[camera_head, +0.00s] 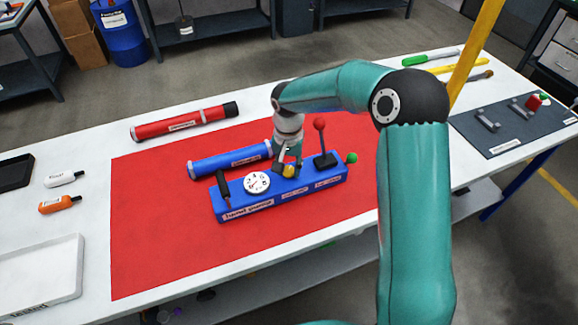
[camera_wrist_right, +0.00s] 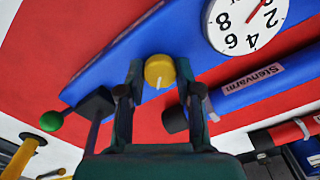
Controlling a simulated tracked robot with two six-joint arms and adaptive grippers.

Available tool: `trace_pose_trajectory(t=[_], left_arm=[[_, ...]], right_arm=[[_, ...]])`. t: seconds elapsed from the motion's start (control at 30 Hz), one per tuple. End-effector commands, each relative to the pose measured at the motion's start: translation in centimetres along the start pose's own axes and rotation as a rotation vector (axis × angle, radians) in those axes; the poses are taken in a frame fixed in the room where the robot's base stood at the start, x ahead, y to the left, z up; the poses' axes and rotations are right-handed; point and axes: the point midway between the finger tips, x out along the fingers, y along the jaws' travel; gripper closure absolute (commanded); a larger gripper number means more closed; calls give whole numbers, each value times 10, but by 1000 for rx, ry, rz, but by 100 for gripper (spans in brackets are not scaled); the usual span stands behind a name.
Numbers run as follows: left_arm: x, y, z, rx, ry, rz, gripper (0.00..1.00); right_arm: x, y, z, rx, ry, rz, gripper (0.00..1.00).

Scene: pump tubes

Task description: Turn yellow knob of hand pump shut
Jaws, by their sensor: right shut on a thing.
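The hand pump is a long blue block (camera_head: 240,204) on the red mat, with a white dial gauge (camera_head: 257,182). Its yellow knob (camera_head: 289,171) sits right of the gauge. My right gripper (camera_head: 288,160) reaches down from above, shut on this knob. In the right wrist view the yellow knob (camera_wrist_right: 159,68) lies between the two fingertips (camera_wrist_right: 160,78), and a short pale mark shows on its face. The gauge also shows in the wrist view (camera_wrist_right: 246,17). My left gripper is not in view.
A red-topped lever (camera_head: 320,125) and a green knob (camera_head: 352,158) stand at the pump's right, a black lever (camera_head: 222,184) at its left. A blue tube (camera_head: 225,160) lies close behind. A red tube (camera_head: 180,124) lies farther back. The mat's front left (camera_head: 155,240) is clear.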

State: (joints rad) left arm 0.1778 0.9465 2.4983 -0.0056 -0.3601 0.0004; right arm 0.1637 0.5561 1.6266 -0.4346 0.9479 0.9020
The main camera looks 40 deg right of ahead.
Motion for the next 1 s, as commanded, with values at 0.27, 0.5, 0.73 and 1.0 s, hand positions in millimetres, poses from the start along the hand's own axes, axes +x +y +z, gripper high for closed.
trace_pose_trajectory(t=[0.27, 0.5, 0.73, 1.0], left_arm=[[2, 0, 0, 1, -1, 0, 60], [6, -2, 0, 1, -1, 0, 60], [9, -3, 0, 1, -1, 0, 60], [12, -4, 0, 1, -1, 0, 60]], right_arm=[[0, -8, 6, -59, -1, -4, 100], [0, -7, 6, -194, -1, -4, 100], [0, -6, 5, -396, 0, -4, 100], [0, -5, 5, -653, 0, -3, 100]])
